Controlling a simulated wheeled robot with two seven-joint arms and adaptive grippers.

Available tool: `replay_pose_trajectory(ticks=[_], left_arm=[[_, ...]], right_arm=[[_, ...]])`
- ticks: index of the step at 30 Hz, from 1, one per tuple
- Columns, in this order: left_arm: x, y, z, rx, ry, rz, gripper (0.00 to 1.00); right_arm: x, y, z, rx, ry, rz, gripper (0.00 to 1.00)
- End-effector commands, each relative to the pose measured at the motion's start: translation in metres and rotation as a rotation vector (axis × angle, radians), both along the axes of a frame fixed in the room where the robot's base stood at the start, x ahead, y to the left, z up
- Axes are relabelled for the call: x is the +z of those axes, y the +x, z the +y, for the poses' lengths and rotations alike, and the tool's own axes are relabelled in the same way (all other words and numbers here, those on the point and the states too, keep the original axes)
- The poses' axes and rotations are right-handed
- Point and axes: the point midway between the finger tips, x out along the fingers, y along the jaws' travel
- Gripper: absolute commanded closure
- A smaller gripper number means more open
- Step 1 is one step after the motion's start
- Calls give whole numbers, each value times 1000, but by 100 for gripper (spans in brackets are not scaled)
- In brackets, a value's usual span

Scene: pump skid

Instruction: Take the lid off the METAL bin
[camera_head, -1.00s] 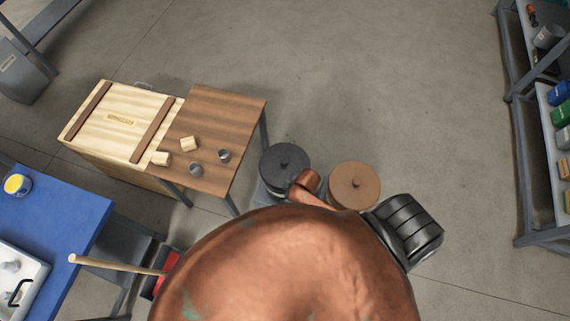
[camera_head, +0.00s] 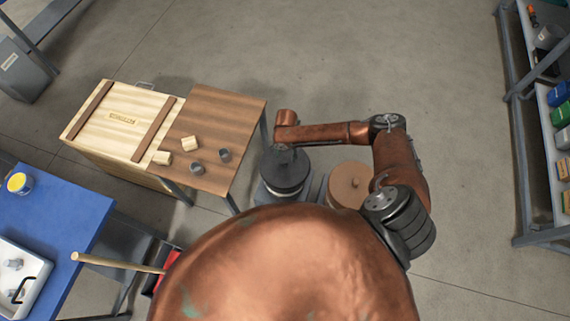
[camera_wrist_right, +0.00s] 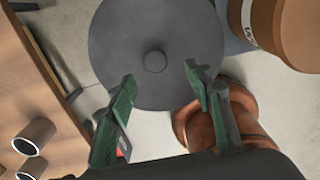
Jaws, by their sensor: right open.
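A round bin with a dark grey lid (camera_head: 287,178) stands beside a bin with a brown lid (camera_head: 348,185) in the head view. In the right wrist view the dark lid (camera_wrist_right: 150,25) fills the top middle, with a small round knob (camera_wrist_right: 154,61) at its centre. My right gripper (camera_wrist_right: 160,82) is open above this lid, its green fingers apart on either side and a little short of the knob. Part of a label shows on the brown bin (camera_wrist_right: 265,25); no label shows on the dark one. My left gripper is not in view.
A brown table (camera_head: 222,110) with small cups and wooden blocks stands left of the bins, next to a wooden crate (camera_head: 125,118). A blue table (camera_head: 65,215) is at lower left. A shelf rack (camera_head: 525,150) stands at right. Open floor lies behind.

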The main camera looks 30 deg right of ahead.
Motion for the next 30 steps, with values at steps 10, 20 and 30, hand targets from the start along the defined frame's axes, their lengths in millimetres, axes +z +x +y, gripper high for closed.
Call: replay_pose_trajectory(ticks=[10, 20, 30], left_arm=[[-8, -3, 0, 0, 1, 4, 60], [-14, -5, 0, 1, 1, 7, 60], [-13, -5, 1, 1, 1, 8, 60]], right_arm=[[-41, 4, 0, -1, 0, 1, 53], [-74, 7, 0, 0, 1, 1, 53], [-74, 7, 0, 0, 1, 0, 63]])
